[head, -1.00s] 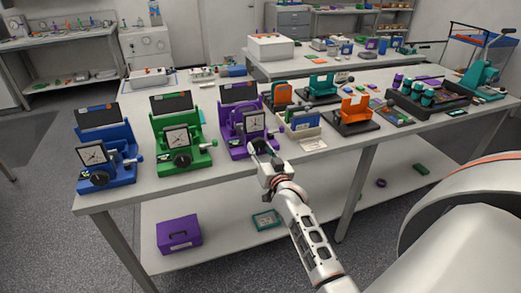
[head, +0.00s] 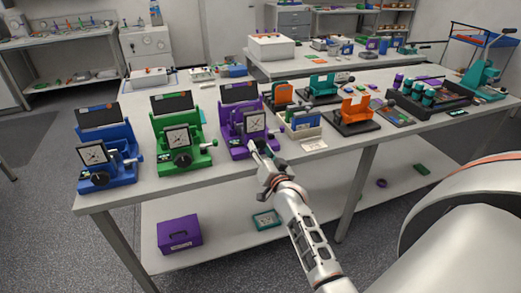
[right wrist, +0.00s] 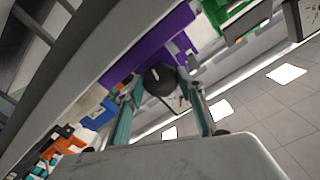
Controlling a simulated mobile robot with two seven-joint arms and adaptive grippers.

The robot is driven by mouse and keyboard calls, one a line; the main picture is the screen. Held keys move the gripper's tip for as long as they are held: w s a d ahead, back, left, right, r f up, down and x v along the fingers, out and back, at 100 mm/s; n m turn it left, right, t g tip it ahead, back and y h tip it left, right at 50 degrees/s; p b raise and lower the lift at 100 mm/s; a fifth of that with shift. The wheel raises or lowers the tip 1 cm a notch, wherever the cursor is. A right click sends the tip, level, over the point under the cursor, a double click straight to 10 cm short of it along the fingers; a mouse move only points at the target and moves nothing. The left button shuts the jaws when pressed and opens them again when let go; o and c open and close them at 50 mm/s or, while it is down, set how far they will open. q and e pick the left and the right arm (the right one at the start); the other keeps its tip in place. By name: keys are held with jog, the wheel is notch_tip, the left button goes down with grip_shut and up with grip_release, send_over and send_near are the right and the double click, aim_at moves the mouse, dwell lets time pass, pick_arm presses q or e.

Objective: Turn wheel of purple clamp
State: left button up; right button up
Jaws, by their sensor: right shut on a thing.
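The purple clamp (head: 233,117) stands upright on the white table, with a square dial gauge (head: 255,123) on its front. Its black wheel (right wrist: 160,80) shows in the right wrist view, between the two fingers of my right gripper (right wrist: 163,100). In the head view my right gripper (head: 265,149) is at the lower front of the clamp and hides the wheel there. It is shut on the wheel. My left gripper is in neither view.
A green clamp (head: 178,132) and a blue clamp (head: 105,150) stand to the left. Orange and teal fixtures (head: 355,108) and a small tray (head: 308,142) are to the right. The table's front edge lies below the gripper.

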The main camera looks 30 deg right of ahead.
jog(key=o, duration=1.1)
jog(key=shift+s, duration=0.15)
jog(key=v, duration=1.1)
jog(key=shift+s+a, duration=0.2)
jog(key=shift+s, duration=0.15)
